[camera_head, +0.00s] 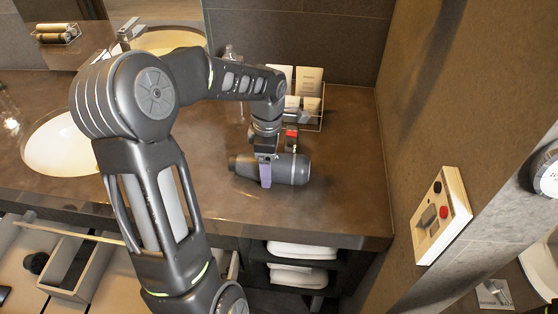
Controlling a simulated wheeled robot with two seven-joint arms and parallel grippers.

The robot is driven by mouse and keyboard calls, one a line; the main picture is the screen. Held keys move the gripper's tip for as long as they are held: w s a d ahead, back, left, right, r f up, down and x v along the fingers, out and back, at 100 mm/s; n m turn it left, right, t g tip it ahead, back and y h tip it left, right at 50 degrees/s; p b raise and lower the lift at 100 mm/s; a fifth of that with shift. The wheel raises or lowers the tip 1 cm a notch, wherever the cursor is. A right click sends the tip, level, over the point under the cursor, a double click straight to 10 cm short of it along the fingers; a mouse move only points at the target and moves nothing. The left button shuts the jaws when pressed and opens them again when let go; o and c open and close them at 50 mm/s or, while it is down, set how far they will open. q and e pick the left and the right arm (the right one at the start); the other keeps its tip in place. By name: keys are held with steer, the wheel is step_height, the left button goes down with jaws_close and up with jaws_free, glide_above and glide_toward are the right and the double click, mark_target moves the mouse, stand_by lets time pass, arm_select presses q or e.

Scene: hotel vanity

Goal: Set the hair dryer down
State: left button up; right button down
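The dark grey hair dryer (288,168) lies level at the counter's (340,205) right part, its narrow end to the left. My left gripper (265,170) comes down on it from above. One purple finger crosses the near side of the dryer's body; the other finger is hidden behind it. The gripper appears shut on the dryer. I cannot tell whether the dryer's underside touches the counter. My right gripper is not in view.
A rack with boxes and packets (305,100) stands behind the dryer. A sink (60,145) is at the left. A wall with a switch panel (440,215) bounds the right. Folded towels (300,250) lie on a shelf below. Counter right of the dryer is clear.

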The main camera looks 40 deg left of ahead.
arm_select(q)
jaws_close()
stand_by(0.7)
